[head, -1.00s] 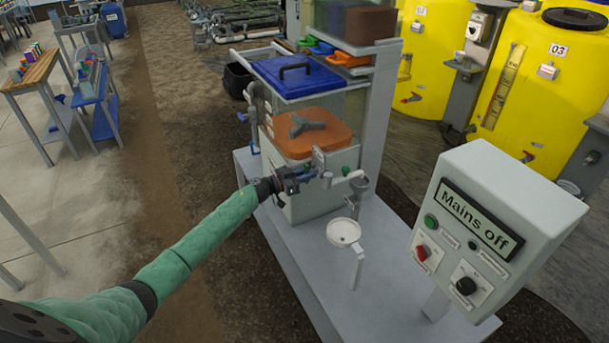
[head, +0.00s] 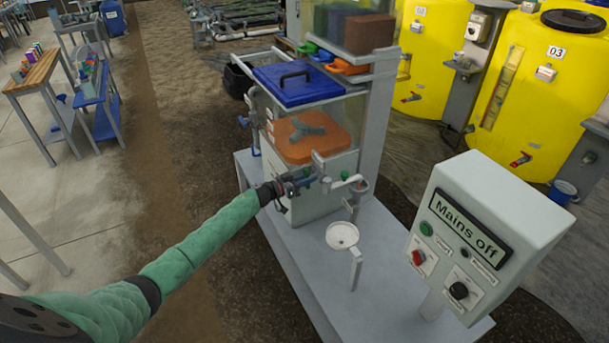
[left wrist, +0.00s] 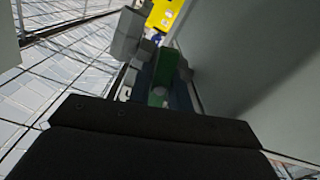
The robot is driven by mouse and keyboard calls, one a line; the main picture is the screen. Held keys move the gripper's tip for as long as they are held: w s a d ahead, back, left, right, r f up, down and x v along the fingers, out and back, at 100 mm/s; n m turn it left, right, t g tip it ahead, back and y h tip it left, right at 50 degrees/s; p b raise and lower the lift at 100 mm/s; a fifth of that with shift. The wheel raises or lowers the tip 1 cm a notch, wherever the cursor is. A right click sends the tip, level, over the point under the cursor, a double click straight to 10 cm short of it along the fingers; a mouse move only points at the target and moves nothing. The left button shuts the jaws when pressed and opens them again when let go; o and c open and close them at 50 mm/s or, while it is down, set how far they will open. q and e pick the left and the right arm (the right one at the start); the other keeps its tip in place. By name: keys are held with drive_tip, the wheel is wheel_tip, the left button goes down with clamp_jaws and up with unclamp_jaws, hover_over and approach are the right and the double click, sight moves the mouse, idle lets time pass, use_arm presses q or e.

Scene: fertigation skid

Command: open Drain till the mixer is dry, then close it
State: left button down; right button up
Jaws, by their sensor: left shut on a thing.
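The mixer is a pale tank with an orange lid (head: 314,136) and a dark three-armed knob on top. The handle's exact angle is hard to tell. The liquid level inside the mixer is hidden. My right gripper is out of view.
A control box (head: 480,240) reading "Mains off" stands at the right of the grey skid (head: 300,270). A blue-lidded tank (head: 298,86) stands behind the mixer. Yellow tanks (head: 530,90) stand at the back right. The floor left of the skid is clear.

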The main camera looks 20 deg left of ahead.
use_arm(q)
drive_tip(key=n+p, duration=0.3)
drive_tip(key=p, duration=0.2)
drive_tip(key=shift+r+n, duration=0.3)
drive_tip(key=shift+n, duration=0.1)
drive_tip(key=n+p, duration=0.4)
drive_tip(key=shift+a+r, duration=0.1)
drive_tip(key=shift+f+n, duration=0.35)
drive_tip(key=shift+n, duration=0.45)
drive_tip(key=n, duration=0.4)
drive_tip(key=shift+b, duration=0.3)
drive_tip(key=c, duration=1.2)
unclamp_jaws()
drive_tip(key=shift+c, duration=0.2)
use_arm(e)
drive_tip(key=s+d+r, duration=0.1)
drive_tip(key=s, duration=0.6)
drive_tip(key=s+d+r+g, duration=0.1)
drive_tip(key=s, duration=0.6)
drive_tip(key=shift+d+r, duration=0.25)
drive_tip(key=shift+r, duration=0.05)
use_arm(q)
drive_tip(key=v, duration=0.7)
